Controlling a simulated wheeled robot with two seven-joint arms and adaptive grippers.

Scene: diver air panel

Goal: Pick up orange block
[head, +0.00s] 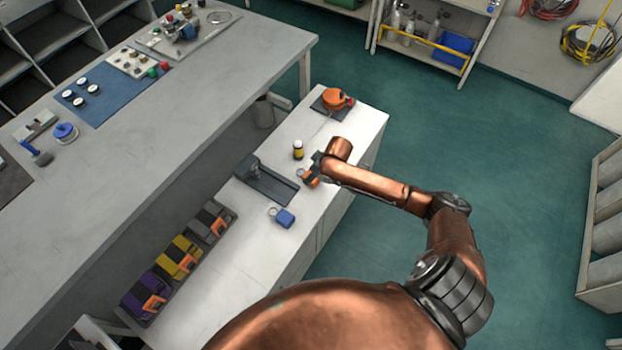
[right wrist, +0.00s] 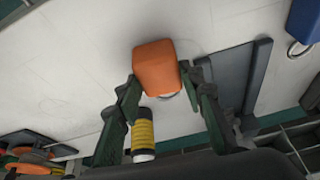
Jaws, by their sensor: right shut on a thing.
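The orange block (head: 311,180) is at the white counter, partly covered by my right gripper (head: 316,170). In the right wrist view the orange block (right wrist: 155,66) sits between the two dark fingertips of my right gripper (right wrist: 160,82), which is shut on it. A pale ring shows partly at the block's lower edge. I cannot tell whether the block touches the counter or is slightly above it. My left gripper is not in view.
A blue block with a ring (head: 285,218), a dark tray (head: 266,184) and a yellow-black bottle (head: 298,150) stand close by on the white counter (head: 335,200). An orange reel (head: 334,99) lies at its far end. Colored pouches (head: 178,256) sit in a rack at left.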

